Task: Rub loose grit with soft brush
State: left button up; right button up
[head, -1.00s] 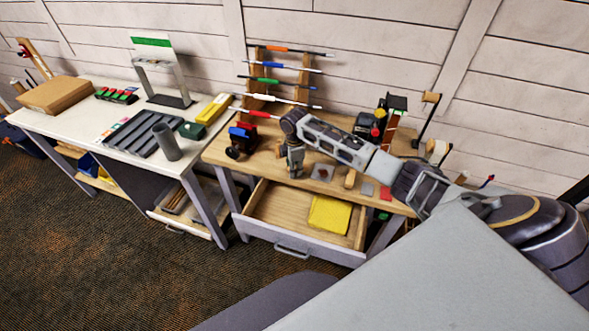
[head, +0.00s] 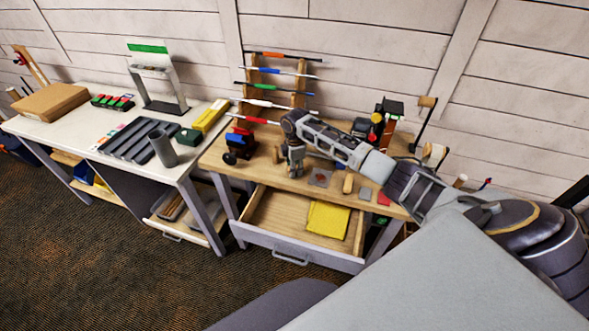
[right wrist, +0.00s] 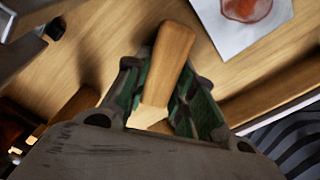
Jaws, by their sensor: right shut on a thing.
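My right gripper (head: 296,170) is over the wooden workbench, left of a grey square with a reddish patch (head: 320,178). In the right wrist view the green-padded fingers (right wrist: 160,100) are shut on a wooden handle (right wrist: 168,58), which I take to be the brush's. Its bristles are not visible. The square with its red patch also shows in the right wrist view (right wrist: 245,12), beyond the handle and apart from it. Loose grit is too small to make out. My left gripper is not in view.
A wooden-handled item (head: 348,183) stands right of the square. A red and blue vise-like device (head: 238,140) is at left. A rack with golf shafts (head: 276,88) stands behind.

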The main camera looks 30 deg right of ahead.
jog(key=shift+d, duration=0.15)
jog(key=shift+w+d+b, duration=0.45)
jog(key=shift+w+d, duration=0.7)
jog(key=shift+d, duration=0.05)
jog(key=shift+r, duration=0.1)
jog(key=shift+d+r+p, duration=0.1)
jog(key=shift+r+p, duration=0.6)
jog(key=shift+r, duration=2.3)
